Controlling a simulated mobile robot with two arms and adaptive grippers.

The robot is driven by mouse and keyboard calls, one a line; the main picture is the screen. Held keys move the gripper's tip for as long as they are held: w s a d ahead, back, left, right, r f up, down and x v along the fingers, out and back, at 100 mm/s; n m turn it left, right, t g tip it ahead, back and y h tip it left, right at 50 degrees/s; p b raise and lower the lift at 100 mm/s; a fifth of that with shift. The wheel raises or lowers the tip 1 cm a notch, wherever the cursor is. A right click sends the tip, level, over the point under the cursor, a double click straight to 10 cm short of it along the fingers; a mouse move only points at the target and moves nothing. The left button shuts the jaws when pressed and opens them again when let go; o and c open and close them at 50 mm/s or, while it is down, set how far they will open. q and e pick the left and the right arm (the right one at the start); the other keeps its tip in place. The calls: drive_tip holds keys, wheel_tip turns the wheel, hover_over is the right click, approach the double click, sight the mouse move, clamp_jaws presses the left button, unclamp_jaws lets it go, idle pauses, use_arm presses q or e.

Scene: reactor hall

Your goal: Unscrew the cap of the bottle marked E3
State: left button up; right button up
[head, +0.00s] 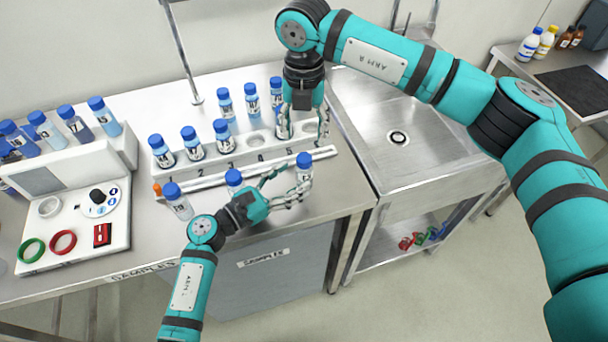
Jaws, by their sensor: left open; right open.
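Several bottles with blue caps stand on and around the rack (205,168); their labels are too small to read, so I cannot tell which is E3. One bottle (304,169) stands at the right front of the rack. My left gripper (290,192) is open, its fingers close to this bottle's lower part; I cannot tell whether they touch it. My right gripper (306,126) is open and points down over the rack's right end, above and behind that bottle. Two other bottles stand in front of the rack, one at left (178,202) and one in the middle (234,181).
A steel sink (398,138) adjoins the bench at right. A control panel (85,225) with a knob and coloured rings sits at left, before another row of bottles (75,125). An empty rack hole (254,138) shows left of my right gripper.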

sight(298, 176)
use_arm(q)
drive_tip(key=shift+x, duration=2.2)
drive_tip(key=shift+f, duration=0.1)
clamp_jaws()
